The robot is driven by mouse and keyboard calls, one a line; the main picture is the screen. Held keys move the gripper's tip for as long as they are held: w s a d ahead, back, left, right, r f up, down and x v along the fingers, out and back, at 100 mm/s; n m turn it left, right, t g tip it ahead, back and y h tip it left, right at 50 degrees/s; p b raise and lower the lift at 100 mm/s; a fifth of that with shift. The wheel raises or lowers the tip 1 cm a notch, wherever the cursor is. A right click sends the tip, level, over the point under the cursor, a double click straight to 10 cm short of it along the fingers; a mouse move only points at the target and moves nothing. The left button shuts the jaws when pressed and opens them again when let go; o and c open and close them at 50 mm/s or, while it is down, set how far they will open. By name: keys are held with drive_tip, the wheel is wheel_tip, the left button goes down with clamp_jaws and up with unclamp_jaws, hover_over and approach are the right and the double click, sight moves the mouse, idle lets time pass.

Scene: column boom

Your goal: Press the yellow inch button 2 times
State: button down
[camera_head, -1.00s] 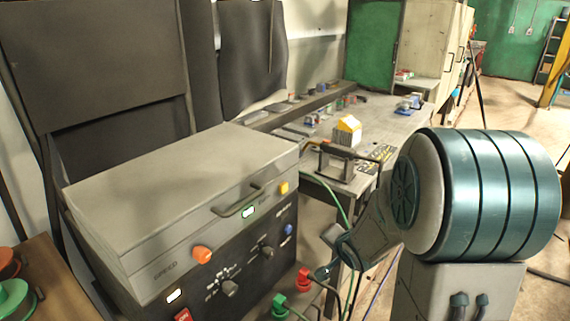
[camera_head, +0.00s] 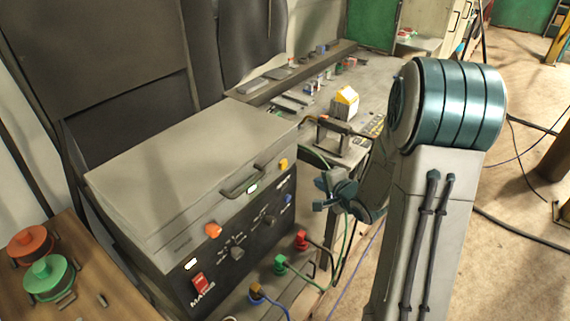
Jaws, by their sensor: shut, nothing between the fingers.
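The yellow button (camera_head: 283,165) is a small square block at the upper right of the grey machine's front, just right of the handle. My gripper (camera_head: 321,195) is to the right of the machine's front, lower in the picture than the yellow button. A gap shows in the picture between the gripper and the button. The gripper is shut and empty. No label on the button can be read.
The grey machine (camera_head: 200,160) carries a handle (camera_head: 243,183), an orange knob (camera_head: 213,230), a blue button (camera_head: 288,199) and a red switch (camera_head: 200,283). Red and green cable plugs (camera_head: 281,263) stick out below. A cluttered workbench (camera_head: 375,75) stands behind.

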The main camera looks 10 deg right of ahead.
sight(286, 166)
drive_tip(key=shift+w, duration=0.1)
drive_tip(key=w+a+b, duration=0.2)
drive_tip(key=w+a, duration=0.4)
idle(0.4)
drive_tip(key=shift+w+a, duration=0.1)
drive_tip(key=shift+a, duration=0.05)
idle(1.7)
drive_tip(key=shift+w+a, duration=0.25)
drive_tip(key=shift+w+a, duration=0.35)
idle(0.9)
drive_tip(key=shift+s, duration=0.1)
drive_tip(key=shift+s+d+p, duration=0.35)
drive_tip(key=shift+s+d, duration=0.2)
drive_tip(key=shift+d, duration=0.1)
drive_tip(key=shift+s, duration=0.1)
